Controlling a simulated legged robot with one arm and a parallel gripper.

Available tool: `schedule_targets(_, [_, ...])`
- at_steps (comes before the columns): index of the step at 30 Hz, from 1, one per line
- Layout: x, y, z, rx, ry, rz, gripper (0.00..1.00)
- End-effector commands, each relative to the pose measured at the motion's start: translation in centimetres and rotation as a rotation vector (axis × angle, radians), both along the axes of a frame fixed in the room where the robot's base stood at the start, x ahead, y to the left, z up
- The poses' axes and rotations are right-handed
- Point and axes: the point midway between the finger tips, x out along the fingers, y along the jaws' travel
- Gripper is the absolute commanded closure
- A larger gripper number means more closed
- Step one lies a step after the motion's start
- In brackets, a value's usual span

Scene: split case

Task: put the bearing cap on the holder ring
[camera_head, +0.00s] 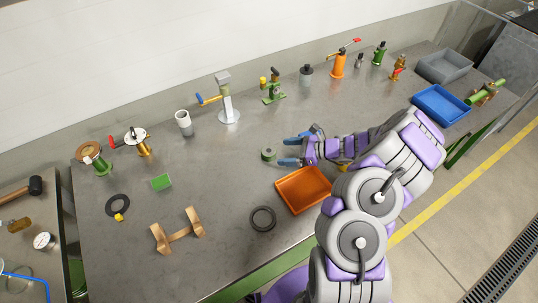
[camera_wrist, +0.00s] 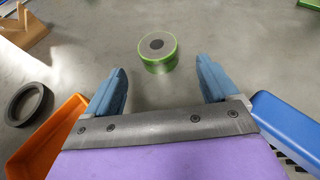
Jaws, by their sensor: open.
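A short round grey-green piece (camera_head: 268,155), which looks like the bearing cap, stands on the bench just beyond my fingertips. It also shows in the wrist view (camera_wrist: 158,53), with a bright green band and a dark centre in its grey top. My gripper (camera_head: 288,148) is open and empty; its two blue fingers point toward the piece, apart from it. A dark ring (camera_head: 263,219) lies flat beside the orange tray, and another, flatter dark ring (camera_head: 118,205) lies at the left. I cannot tell which is the holder ring.
The orange tray (camera_head: 304,207) sits close to my forearm. A wooden cradle (camera_head: 177,232) and a green block (camera_head: 162,183) stand to the left. A blue tray (camera_head: 441,104) is at the right.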

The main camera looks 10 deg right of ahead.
Motion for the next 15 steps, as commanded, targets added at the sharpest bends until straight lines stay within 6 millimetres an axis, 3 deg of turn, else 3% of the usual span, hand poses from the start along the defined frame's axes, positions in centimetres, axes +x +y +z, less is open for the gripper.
schedule_targets(7, [0.5,1.1,-0.3,0.001,-0.001,0.001,0.13])
schedule_targets(15, [2.1,4.4,-1.3,-0.001,-0.001,0.003,0.13])
